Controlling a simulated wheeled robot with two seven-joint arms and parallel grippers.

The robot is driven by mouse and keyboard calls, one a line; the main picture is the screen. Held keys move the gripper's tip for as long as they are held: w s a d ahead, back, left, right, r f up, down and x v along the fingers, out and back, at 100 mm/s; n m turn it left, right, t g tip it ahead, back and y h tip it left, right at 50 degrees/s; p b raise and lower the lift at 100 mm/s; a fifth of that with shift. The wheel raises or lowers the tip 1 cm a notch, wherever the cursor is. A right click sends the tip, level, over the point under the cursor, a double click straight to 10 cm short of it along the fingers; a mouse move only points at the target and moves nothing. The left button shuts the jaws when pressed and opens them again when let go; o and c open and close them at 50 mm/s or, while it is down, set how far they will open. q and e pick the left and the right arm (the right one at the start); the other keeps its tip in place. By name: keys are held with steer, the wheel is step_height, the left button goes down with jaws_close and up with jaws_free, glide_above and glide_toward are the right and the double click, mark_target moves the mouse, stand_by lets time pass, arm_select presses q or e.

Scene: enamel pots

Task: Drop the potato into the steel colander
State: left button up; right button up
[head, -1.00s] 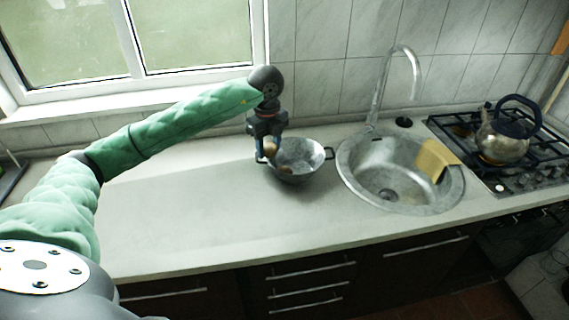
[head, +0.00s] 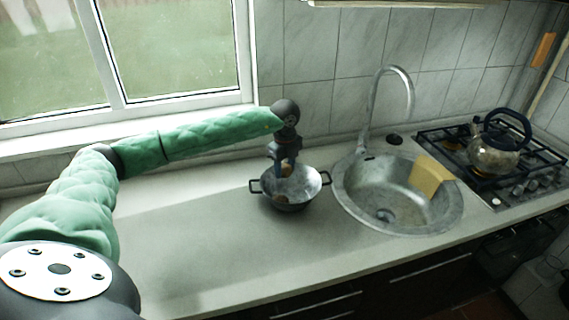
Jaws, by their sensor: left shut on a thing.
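The steel colander (head: 314,184) stands on the counter left of the sink, with a dark handle on each side. My left gripper (head: 286,171) points down over the colander's mouth, toward its back. It is shut on the potato (head: 287,171), a small brown lump partly hidden between the fingers. The potato appears at about rim height; I cannot tell whether it touches the colander. Another small brownish thing (head: 280,198) shows low inside the colander, too small to identify. My right gripper is not in view.
A round steel sink (head: 350,205) with a tall tap (head: 408,90) lies right of the colander, a yellow cloth (head: 430,176) over its edge. A kettle (head: 494,152) stands on the gas hob (head: 455,150) at the right. The counter (head: 200,235) left of the colander is clear.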

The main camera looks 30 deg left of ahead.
mark_target(285, 166)
arm_select(q)
steer(key=shift+f, duration=0.65)
steer(key=shift+d+f+b, duration=0.15)
steer(key=shift+f+b, duration=0.15)
steer(key=shift+f, duration=0.6)
steer(key=o, duration=1.1)
steer(key=shift+c, duration=0.2)
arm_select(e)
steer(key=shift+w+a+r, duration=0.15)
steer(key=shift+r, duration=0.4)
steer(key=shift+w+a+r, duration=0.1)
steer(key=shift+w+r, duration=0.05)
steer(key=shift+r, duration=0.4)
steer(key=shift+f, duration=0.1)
arm_select(q)
steer(key=shift+r, duration=0.25)
step_height(285, 166, up, 7)
steer(key=b, duration=0.3)
steer(key=shift+r, duration=0.15)
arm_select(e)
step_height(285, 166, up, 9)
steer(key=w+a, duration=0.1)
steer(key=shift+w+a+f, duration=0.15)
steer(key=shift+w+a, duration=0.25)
